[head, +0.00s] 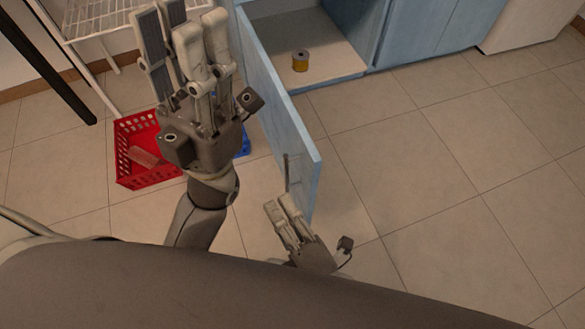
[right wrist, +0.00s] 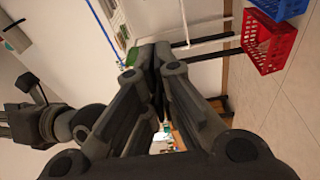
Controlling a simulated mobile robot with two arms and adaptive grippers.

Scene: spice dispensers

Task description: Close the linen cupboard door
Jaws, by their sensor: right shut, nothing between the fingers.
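The light blue cupboard door (head: 275,100) stands wide open, reaching out over the floor, with a thin upright handle (head: 287,172) near its free end. The open cupboard (head: 270,35) shows its pale floor.
A yellow tin (head: 300,61) stands in the cupboard. A red crate (head: 145,168) and a partly hidden blue crate (head: 244,146) are on the floor left of the door. A white wire rack (head: 95,18) stands behind. The tiled floor on the right is clear.

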